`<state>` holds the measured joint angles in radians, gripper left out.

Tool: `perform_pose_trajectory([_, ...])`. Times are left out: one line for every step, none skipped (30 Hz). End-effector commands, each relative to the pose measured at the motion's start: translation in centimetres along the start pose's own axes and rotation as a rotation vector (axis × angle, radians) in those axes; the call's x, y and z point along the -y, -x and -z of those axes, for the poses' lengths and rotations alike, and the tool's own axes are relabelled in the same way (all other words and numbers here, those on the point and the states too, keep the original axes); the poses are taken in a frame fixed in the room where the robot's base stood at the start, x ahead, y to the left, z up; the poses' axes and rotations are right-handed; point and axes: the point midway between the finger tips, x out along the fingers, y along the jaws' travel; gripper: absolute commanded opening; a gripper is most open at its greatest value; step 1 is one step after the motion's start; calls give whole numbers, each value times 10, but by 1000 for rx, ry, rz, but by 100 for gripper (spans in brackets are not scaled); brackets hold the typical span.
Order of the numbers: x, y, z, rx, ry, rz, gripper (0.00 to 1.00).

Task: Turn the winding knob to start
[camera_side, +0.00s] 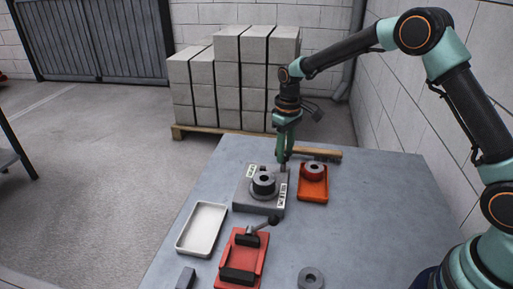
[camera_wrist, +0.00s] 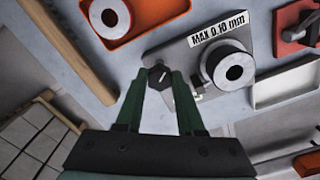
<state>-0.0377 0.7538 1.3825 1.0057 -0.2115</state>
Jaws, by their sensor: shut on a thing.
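The winding knob (camera_wrist: 157,78) is a small dark knob with a pale line on its top. It stands at the edge of a grey block (camera_side: 243,200), which also shows in the wrist view (camera_wrist: 182,52). My gripper (camera_side: 284,157) points down at the block's far right corner. In the wrist view, its two green fingers lie on either side of the knob and are shut on it. In the side view the fingers mostly hide the knob.
An orange tray (camera_side: 313,194) with a red ring (camera_side: 314,169) stands close right of the block. A white tray (camera_side: 184,240) lies left. A red fixture with a lever (camera_side: 243,254) and a grey ring (camera_side: 310,277) are in front. A wooden bar (camera_side: 317,153) lies behind.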

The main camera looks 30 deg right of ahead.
Motion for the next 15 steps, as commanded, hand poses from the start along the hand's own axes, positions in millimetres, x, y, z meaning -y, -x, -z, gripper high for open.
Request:
perform_pose_trajectory([-1, 2, 0, -1, 43, 0, 0])
perform_pose_trajectory([-1, 2, 0, -1, 71, 0, 0])
perform_pose_trajectory([-1, 2, 0, -1, 109, 0, 0])
perform_pose_trajectory([-1, 2, 0, -1, 137, 0, 0])
perform_pose_trajectory([-1, 2, 0, -1, 166, 0, 0])
perform_pose_trajectory([-1, 2, 0, -1, 204, 0, 0])
perform_pose_trajectory([-1, 2, 0, -1, 232, 0, 0])
perform_pose_trajectory([-1, 2, 0, -1, 261, 0, 0])
perform_pose_trajectory([-1, 2, 0, -1, 299, 0, 0])
perform_pose_trajectory([-2, 2, 0, -1, 327, 0, 0])
perform_pose_trajectory([-2, 2, 1, -1, 356, 0, 0])
perform_pose_trajectory([-2, 2, 1, -1, 393, 0, 0])
perform_pose_trajectory([-2, 2, 1, -1, 422, 0, 0])
perform_pose_trajectory([-2, 2, 1, -1, 450, 0, 0])
perform_pose_trajectory([-2, 2, 1, -1, 486, -1, 0])
